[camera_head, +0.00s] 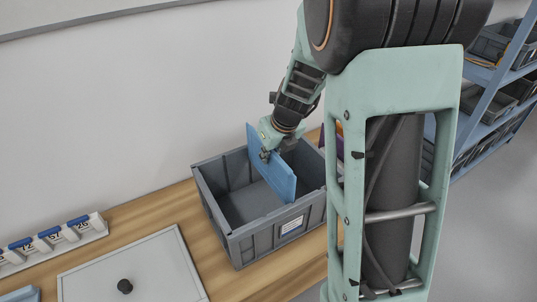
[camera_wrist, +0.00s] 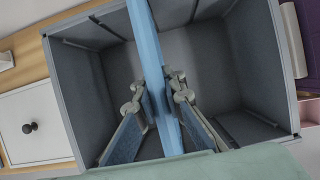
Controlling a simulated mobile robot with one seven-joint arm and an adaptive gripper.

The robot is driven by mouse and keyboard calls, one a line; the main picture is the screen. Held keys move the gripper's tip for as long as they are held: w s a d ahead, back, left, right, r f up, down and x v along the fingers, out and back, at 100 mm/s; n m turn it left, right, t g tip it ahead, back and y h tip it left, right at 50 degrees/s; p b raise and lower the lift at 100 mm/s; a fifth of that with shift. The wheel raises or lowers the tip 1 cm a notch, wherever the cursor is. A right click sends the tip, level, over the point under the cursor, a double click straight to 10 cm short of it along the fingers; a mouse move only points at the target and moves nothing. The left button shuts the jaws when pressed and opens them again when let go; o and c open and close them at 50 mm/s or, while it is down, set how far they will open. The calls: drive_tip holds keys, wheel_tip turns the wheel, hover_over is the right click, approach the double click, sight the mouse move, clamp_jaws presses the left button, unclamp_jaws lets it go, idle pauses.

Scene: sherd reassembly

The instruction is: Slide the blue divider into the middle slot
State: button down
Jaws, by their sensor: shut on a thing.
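The blue divider (camera_head: 272,172) is a flat panel standing upright over the grey crate (camera_head: 232,247), with its lower part inside the crate. My gripper (camera_head: 270,150) is shut on the divider's upper edge near the middle of the crate. In the wrist view the blue divider (camera_wrist: 150,50) runs lengthwise between my two fingers, and my gripper (camera_wrist: 158,92) pinches it from both sides. The grey crate (camera_wrist: 85,110) surrounds it, with open space on both sides of the panel. The slots are not clear, and I cannot tell whether the divider sits in one.
The crate stands on a wooden table (camera_head: 150,228). A grey lid with a black knob (camera_head: 125,286) lies at the front left. A row of white labelled holders (camera_head: 50,238) is at the left. A purple thing (camera_wrist: 305,30) is beside the crate. Shelves with bins (camera_head: 490,100) stand at the right.

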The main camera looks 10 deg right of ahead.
sight(277, 171)
drive_tip(key=shift+f+b, duration=1.3)
drive_tip(key=shift+f, duration=0.75)
wheel_tip(277, 171, down, 9)
drive_tip(key=b, duration=0.6)
drive_tip(key=shift+b, duration=0.3)
idle(0.4)
drive_tip(key=shift+r, duration=0.1)
drive_tip(key=c, duration=1.9)
unclamp_jaws()
drive_tip(key=shift+c, duration=0.2)
drive_tip(key=v, duration=1.2)
